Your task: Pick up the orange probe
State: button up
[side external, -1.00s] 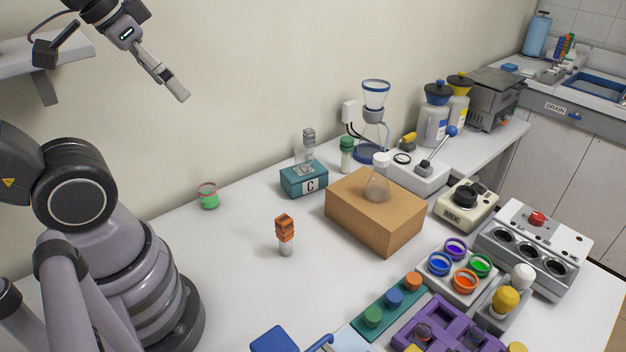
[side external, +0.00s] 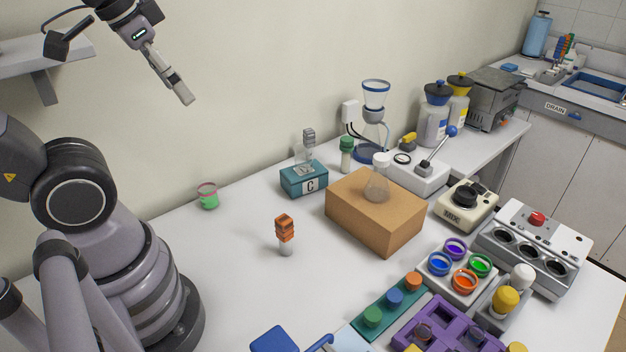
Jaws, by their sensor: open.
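The orange probe (side external: 285,229) stands upright on the white table, with a ribbed orange top and a pale, clear lower end. Nothing touches it. My gripper (side external: 184,97) is high above the table at the upper left, in front of the wall. It is up and to the left of the probe, well apart from it, and points down and to the right. It is seen nearly edge-on and holds nothing that I can see.
A brown block (side external: 375,222) with a flask (side external: 378,180) stands right of the probe. A teal box marked C (side external: 304,180) is behind it, and a small green-and-pink cup (side external: 208,196) is left. A purple rack (side external: 447,325) is at front right. The table around the probe is clear.

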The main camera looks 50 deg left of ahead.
jog(key=w+f+m+g+y, duration=0.3)
jog(key=w+f+m+g, duration=0.1)
jog(key=w+f+g, duration=0.2)
jog(key=m+g+y, duration=0.1)
jog(key=m+y, duration=0.8)
jog(key=y, duration=0.1)
send_over(288, 243)
jog(key=s+d, duration=0.1)
jog(key=d, duration=0.2)
notch_tip(288, 243, down, 14)
jog(key=f+m+t+y, duration=0.1)
jog(key=f+m, duration=0.1)
jog(key=f, duration=0.4)
jog(key=d+f+m+t+y, duration=0.1)
jog(key=f+m+t+y, duration=0.1)
jog(key=f, duration=0.4)
jog(key=d+f+m+t+y, duration=0.1)
jog(key=f+m+t, duration=0.1)
jog(key=f, duration=0.4)
jog(key=shift+f+y, duration=0.3)
jog(key=a, duration=0.3)
jog(key=w+a, duration=0.1)
jog(key=a, duration=0.2)
jog(key=shift+w+a, duration=0.15)
jog(key=shift+a, duration=0.1)
jog(key=shift+c, duration=0.4)
grip_shut()
